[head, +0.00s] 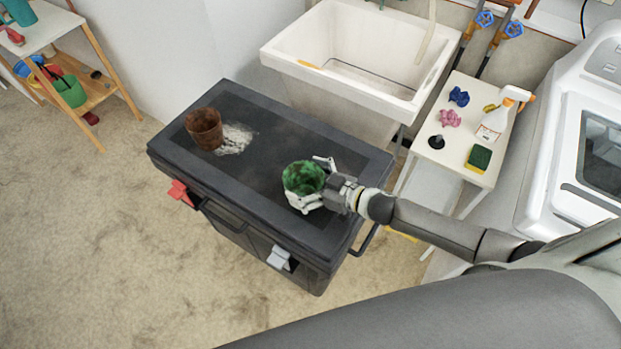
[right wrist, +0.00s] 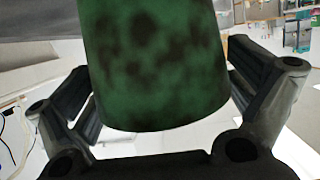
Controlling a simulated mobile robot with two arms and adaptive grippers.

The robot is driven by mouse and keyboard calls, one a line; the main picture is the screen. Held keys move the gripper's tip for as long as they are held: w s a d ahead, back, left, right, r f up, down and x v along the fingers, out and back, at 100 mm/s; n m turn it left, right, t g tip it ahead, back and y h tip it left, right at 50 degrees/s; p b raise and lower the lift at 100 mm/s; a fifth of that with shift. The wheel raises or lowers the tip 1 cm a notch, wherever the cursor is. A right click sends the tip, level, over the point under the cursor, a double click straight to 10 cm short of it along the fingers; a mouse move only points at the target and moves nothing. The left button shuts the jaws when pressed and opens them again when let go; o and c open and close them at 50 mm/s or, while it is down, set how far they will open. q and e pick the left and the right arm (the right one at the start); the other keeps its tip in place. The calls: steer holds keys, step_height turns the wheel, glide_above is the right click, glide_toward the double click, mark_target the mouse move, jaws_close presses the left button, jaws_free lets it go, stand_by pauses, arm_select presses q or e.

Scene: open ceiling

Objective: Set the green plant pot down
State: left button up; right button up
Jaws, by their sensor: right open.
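The green plant pot (head: 303,177) with dark blotches is at the right part of the dark chest's lid (head: 265,190) in the head view. My right gripper (head: 312,184) is around the pot from the right, its fingers open on either side. In the right wrist view the pot (right wrist: 155,65) fills the middle between the two spread fingers, with gaps visible at both sides. The pot looks upright. Its base contact with the lid is partly hidden by the fingers. My left gripper is not in view.
A rusty brown pot (head: 204,129) and a pale powder patch (head: 236,139) are on the lid's left part. A white sink (head: 350,65) stands behind. A small white table (head: 450,150) with a spray bottle (head: 500,115) and sponge (head: 479,158) is at right.

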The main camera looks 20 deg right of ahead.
steer(key=b+v, duration=0.1)
steer(key=v, duration=1.1)
steer(key=shift+r+b, duration=0.25)
steer(key=shift+b, duration=0.1)
